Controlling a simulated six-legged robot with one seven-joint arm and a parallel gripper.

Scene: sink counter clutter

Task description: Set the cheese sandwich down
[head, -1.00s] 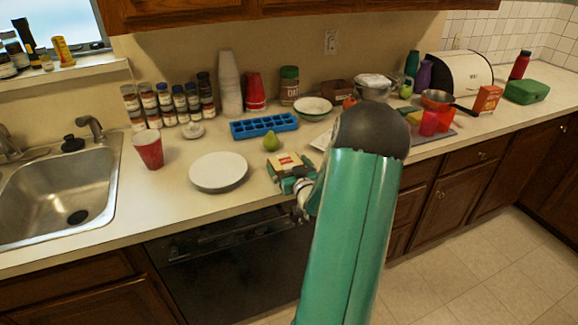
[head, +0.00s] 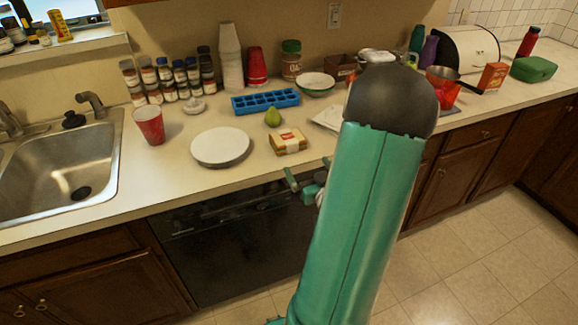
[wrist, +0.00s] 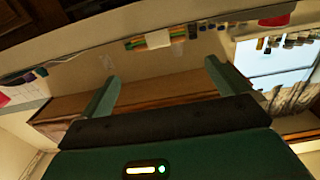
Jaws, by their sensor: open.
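The cheese sandwich (head: 289,141), with tan bread and a red-and-white label on top, lies flat on the counter near its front edge. It stands right of the white plate (head: 220,147) and just in front of a green pear (head: 272,117). My gripper (head: 308,171) is open and empty, in front of the counter edge and clear of the sandwich. The wrist view shows both fingers (wrist: 162,70) spread apart, with the sandwich (wrist: 157,39) beyond them. My arm hides part of the counter on the right.
A red cup (head: 149,126) stands between the sink (head: 60,170) and the plate. A blue ice tray (head: 265,101) and a white-and-green bowl (head: 316,85) are behind the pear. A white board (head: 327,118) lies to the right, partly behind my arm.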

